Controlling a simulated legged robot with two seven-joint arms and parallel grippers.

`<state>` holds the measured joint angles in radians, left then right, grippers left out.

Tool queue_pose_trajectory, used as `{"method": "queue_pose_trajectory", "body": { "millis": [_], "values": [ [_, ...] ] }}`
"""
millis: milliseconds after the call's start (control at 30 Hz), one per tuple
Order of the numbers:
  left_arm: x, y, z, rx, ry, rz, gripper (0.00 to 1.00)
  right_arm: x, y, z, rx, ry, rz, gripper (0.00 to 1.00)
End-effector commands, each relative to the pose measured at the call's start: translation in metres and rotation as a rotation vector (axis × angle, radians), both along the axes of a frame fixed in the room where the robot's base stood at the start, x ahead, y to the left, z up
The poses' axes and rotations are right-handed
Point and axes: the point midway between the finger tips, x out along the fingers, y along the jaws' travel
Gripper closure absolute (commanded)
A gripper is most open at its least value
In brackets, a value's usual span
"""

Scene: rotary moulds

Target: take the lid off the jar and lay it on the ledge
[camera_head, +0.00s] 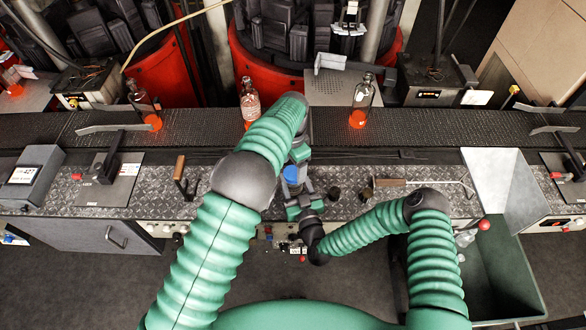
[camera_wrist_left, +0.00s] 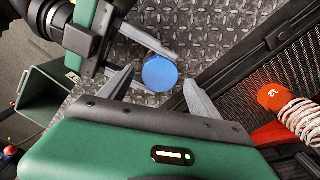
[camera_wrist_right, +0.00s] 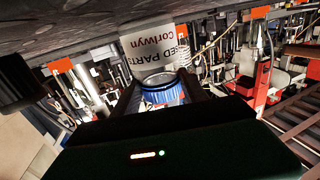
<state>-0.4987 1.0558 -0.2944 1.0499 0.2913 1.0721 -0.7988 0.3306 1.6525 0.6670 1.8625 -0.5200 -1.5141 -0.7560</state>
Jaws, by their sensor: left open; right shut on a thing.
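The jar (camera_wrist_right: 150,48) stands on the ledge (camera_head: 240,180) with its blue lid (camera_wrist_left: 160,73) on it. It shows upside down in the right wrist view, with a white lettered label. The lid also shows in the head view (camera_head: 291,174). My right gripper (camera_head: 308,205) reaches in from the side and is shut on the jar. Its exact contact, close to the lid, is partly hidden. My left gripper (camera_wrist_left: 160,90) is open above the jar, with the lid between its fingers in the left wrist view and apart from them.
A conveyor (camera_head: 210,122) behind the ledge carries bottles with glowing orange bases, such as one bottle (camera_head: 362,97). A wooden-handled tool (camera_head: 390,183) lies right of the jar. A green bin (camera_head: 490,255) stands at right.

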Motion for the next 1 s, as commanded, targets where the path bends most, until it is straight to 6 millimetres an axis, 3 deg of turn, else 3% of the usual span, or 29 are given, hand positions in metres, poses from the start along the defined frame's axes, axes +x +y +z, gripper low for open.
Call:
{"method": "queue_pose_trajectory", "body": {
  "millis": [100, 267, 567, 667, 1000],
  "values": [
    [0.001, 0.000, 0.020, -0.002, -0.002, 0.000, 0.28, 0.000, -0.001, -0.002, -0.002, 0.005, -0.001, 1.00],
    [0.000, 0.000, 0.029, 0.000, 0.000, -0.061, 0.31, 0.000, -0.001, -0.002, -0.002, 0.005, -0.001, 1.00],
    [0.000, 0.000, 0.056, -0.001, 0.000, -0.534, 0.31, 0.000, -0.001, -0.002, -0.002, 0.005, 0.000, 1.00],
    [0.000, 0.000, 0.049, -0.001, 0.003, -0.569, 0.31, 0.000, -0.001, -0.002, -0.002, 0.005, 0.000, 1.00],
    [0.000, 0.000, -0.011, 0.000, 0.002, -0.566, 0.31, 0.000, 0.000, -0.002, -0.002, 0.005, 0.000, 1.00]
  ]
}}
